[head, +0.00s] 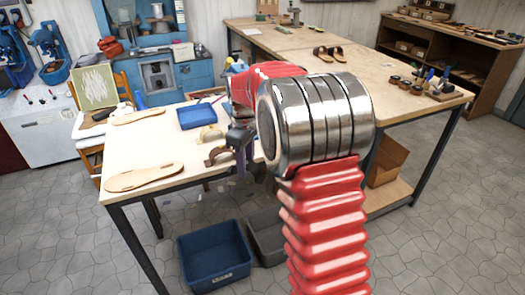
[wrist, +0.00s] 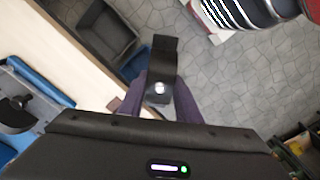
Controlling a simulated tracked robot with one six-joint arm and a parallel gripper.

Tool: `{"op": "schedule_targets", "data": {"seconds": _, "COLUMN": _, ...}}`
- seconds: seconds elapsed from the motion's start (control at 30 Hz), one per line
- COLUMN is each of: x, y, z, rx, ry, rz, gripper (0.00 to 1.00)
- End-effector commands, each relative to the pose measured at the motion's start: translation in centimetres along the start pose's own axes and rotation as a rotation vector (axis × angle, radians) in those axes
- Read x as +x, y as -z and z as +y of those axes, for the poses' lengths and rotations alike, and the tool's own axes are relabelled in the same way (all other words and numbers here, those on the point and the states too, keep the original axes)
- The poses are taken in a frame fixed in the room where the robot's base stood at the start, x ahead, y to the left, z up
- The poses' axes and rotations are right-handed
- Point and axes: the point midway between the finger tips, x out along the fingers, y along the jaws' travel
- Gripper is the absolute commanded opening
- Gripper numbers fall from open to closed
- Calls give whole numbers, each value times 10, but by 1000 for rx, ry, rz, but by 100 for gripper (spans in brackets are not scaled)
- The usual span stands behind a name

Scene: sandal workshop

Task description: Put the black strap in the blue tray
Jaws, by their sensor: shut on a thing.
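My gripper (head: 241,168) is over the front part of the workbench, right of and nearer than the blue tray (head: 198,116). In the wrist view its purple fingers (wrist: 162,98) are shut on a black strap (wrist: 164,55) with a shiny round stud. The strap sticks out beyond the fingers. In the head view I cannot make the strap out against the dark gripper. The tray stands on the bench with its inside facing up.
A beige rounded object (head: 209,133) is in front of the tray. Sole-shaped pieces (head: 145,177) lie on the bench's left. A blue bin (head: 213,258) and a grey bin (head: 266,240) stand on the floor below.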

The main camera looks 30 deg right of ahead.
Motion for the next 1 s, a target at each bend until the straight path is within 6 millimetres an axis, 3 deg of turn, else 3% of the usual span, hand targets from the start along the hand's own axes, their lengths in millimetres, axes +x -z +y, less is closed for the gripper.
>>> {"op": "schedule_targets", "data": {"seconds": 0.3, "x": 41, "y": 31, "z": -51, "rx": 317, "ry": 1, "rz": -1, "gripper": 0}}
{"op": "schedule_targets", "data": {"seconds": 0.6, "x": 72, "y": 49, "z": -94, "rx": 583, "ry": 0, "rz": -1, "gripper": 0}}
{"op": "schedule_targets", "data": {"seconds": 1.0, "x": 78, "y": 51, "z": -102, "rx": 645, "ry": 0, "rz": 0, "gripper": 0}}
